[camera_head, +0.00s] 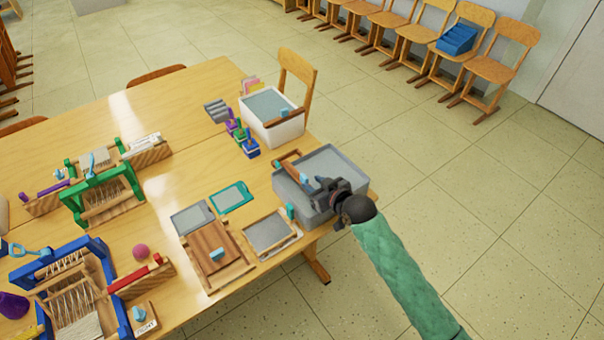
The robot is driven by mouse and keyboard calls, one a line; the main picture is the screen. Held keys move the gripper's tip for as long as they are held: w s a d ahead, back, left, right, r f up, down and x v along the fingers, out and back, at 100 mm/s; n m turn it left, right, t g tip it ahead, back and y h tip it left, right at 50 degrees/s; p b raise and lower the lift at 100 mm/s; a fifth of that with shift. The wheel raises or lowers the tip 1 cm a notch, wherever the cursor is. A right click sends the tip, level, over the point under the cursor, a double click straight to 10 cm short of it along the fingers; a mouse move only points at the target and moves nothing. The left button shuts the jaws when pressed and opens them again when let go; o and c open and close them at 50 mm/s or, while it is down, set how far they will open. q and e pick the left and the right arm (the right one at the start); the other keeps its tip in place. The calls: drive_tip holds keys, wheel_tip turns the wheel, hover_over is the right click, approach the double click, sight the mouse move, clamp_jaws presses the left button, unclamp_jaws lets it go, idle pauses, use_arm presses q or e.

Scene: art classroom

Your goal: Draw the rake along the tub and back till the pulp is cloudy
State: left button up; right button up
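The grey tub (346,163) stands at the right end of the table, with grey pulp inside. A brown wooden piece with a light blue grip (304,176), which looks like the rake, lies across the tub's left part. My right gripper (316,185) is over the tub, its fingers pointing left, close to the blue grip. A bit of blue shows at its fingers. I cannot tell whether they are closed on the grip. The rake's lower end is hidden. My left gripper is out of view.
A white tub (283,132) stands behind, next to small coloured stamps (241,135). A framed screen (270,232) and a wooden board (212,250) lie in front and left. Looms (100,205) fill the table's left. A chair (298,75) stands behind the table.

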sight(307, 179)
drive_tip(key=p+x, duration=0.1)
drive_tip(key=x, duration=0.4)
drive_tip(key=shift+r, duration=0.1)
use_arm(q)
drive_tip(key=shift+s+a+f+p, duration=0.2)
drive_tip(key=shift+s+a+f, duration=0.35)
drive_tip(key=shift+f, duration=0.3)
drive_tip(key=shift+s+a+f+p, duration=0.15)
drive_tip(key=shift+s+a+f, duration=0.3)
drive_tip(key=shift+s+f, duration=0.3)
use_arm(e)
drive_tip(key=shift+w+a+f, duration=0.2)
drive_tip(key=shift+w+f, duration=0.05)
drive_tip(key=shift+w, duration=0.1)
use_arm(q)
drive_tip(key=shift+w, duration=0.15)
use_arm(e)
drive_tip(key=shift+c, duration=0.4)
clamp_jaws()
